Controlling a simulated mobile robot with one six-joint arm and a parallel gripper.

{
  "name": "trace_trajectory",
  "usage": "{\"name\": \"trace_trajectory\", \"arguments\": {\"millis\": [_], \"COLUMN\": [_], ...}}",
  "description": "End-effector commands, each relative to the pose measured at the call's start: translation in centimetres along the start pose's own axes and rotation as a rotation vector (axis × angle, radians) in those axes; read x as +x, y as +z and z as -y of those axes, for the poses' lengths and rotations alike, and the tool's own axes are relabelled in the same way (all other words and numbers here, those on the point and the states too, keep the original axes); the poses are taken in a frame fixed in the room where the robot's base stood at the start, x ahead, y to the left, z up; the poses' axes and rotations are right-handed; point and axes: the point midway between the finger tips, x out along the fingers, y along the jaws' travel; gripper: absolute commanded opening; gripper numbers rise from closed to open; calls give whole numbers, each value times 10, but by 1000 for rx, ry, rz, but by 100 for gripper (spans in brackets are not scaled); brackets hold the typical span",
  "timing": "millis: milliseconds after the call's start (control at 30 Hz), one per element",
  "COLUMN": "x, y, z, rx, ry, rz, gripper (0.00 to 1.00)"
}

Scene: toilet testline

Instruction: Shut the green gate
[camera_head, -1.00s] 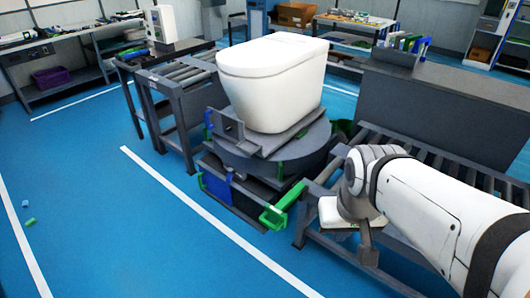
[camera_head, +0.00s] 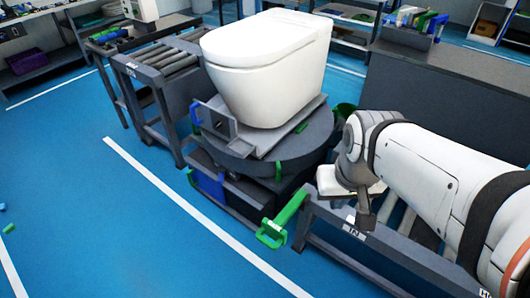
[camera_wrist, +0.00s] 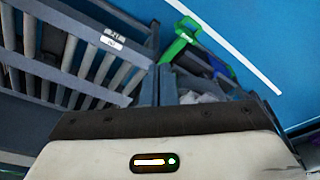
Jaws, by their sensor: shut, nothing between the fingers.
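The green gate (camera_head: 285,217) is a bright green bar with a bent end. It sticks out at the front between the round turntable and the roller conveyor on the right. It also shows in the wrist view (camera_wrist: 182,36), at top centre beyond the fingers. My gripper (camera_head: 366,222) points down over the near rail of the right conveyor, right of the green gate and apart from it. In the wrist view my gripper's fingers (camera_wrist: 166,84) are together and empty. Whether the gate's inner end touches the conveyor frame is unclear.
A white toilet (camera_head: 268,68) sits on the dark turntable (camera_head: 270,158). Blue parts (camera_head: 208,184) are under its left front. A roller conveyor (camera_head: 160,66) stands to the left, another (camera_head: 345,232) to the right. The blue floor (camera_head: 110,220) at front left is mostly clear.

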Motion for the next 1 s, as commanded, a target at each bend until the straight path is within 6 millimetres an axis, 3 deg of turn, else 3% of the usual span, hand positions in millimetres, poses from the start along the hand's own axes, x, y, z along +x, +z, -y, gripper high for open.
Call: {"name": "trace_trajectory", "arguments": {"millis": [167,467,700,833,1000], "x": [48,184,296,339,367], "y": [-9,-44,-62,-66,-67], "z": [9,63,123,152,173], "rx": [-236,-1149,-1884,-2187,-2411], "ry": [14,35,35,31,28], "rz": [22,87,145,170,189], "gripper": [0,0,0,0,0]}}
